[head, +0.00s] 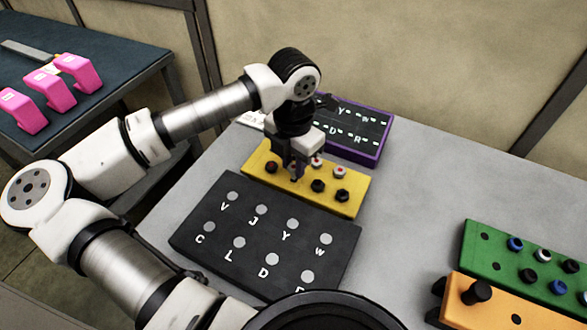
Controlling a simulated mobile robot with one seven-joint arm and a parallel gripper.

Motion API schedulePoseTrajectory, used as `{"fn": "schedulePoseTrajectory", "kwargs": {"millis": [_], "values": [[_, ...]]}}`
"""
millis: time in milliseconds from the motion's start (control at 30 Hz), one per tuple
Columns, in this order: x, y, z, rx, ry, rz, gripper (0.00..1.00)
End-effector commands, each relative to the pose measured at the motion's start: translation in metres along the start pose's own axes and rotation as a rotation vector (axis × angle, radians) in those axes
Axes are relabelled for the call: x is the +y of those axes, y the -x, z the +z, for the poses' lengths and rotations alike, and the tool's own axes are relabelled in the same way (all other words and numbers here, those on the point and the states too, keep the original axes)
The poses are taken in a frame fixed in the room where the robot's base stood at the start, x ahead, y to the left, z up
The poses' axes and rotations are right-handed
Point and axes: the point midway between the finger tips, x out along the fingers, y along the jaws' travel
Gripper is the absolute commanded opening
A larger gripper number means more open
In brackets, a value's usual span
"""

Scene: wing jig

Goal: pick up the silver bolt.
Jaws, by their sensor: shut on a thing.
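My gripper (296,172) points down over the yellow block (347,208), at its back middle-left. It is shut on a bolt at the block, mostly hidden by the fingers, so I cannot tell its colour or whether it is still seated. Other bolts stand in the block: two light ones with red marks, one just right of the gripper (317,162) and one further right (340,172). Dark bolts stand at the left (271,167), front middle (318,186) and front right (341,195). No bolt clearly reads as silver.
A dark board (215,240) with lettered grey discs lies in front of the yellow block. A purple-edged lettered tray (375,158) stands behind. Green (480,235) and orange (455,308) blocks are at right. Pink clamps (78,73) sit on another table. Grey table (410,215) is clear between.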

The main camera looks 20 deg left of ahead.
Motion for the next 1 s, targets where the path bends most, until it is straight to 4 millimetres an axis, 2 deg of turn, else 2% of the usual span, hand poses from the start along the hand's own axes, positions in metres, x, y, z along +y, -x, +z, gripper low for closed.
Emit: {"fn": "schedulePoseTrajectory", "kwargs": {"millis": [167,400,600,800,1000], "values": [[0.001,0.039,0.001,-0.002,0.0,0.005,0.01],[0.001,0.105,0.001,-0.002,0.002,0.005,0.01],[0.0,0.148,0.001,-0.002,0.0,0.002,0.01],[0.0,0.17,0.0,-0.001,0.0,0.001,0.01],[0.0,0.176,0.0,0.001,0.0,0.001,0.01]]}}
